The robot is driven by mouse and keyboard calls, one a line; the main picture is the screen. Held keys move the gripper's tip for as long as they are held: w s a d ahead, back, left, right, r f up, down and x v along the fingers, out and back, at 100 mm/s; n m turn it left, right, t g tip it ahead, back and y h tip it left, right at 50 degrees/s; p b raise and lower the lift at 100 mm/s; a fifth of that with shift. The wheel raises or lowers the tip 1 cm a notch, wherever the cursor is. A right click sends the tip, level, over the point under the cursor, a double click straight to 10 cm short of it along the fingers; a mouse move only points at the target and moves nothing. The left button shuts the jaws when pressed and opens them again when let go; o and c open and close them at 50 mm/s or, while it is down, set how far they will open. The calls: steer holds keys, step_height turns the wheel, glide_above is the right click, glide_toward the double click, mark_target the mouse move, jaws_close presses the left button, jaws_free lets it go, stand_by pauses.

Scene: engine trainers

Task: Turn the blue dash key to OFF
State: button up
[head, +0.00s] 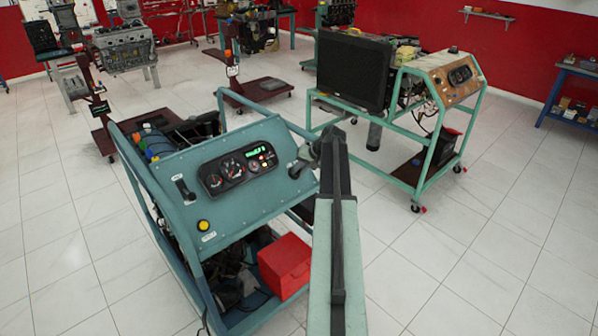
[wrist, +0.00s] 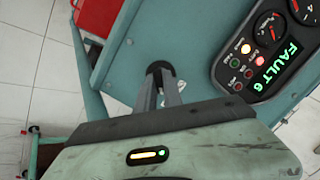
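The blue trainer's dash panel (head: 222,190) stands in front of me in the head view and fills much of the wrist view (wrist: 120,50). A dark round switch (wrist: 160,69) sits on it; the key itself is hidden at my fingertips. My gripper (head: 314,155) is at the panel's right end in the head view. In the wrist view my gripper's two fingers (wrist: 160,82) point at the dark switch, tips close together over it. A narrow gap shows between them further back. I cannot tell whether they grip the key or only stand around it.
The gauge cluster (head: 237,167) is beside the switch; its green display reads FAULT 6 in the wrist view (wrist: 275,65). A yellow button (head: 203,225) is on the panel's lower left. A red box (head: 285,266) sits below.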

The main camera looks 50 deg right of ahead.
steer(key=shift+d, duration=0.1)
jaws_close()
steer(key=n, duration=0.4)
steer(key=shift+a+h+p, duration=0.2)
steer(key=shift+h+p, duration=0.1)
steer(key=shift+p, duration=0.05)
steer(key=n, duration=0.4)
steer(key=shift+g+h, duration=0.3)
steer(key=shift+n, duration=0.4)
steer(key=o, duration=0.7)
jaws_free()
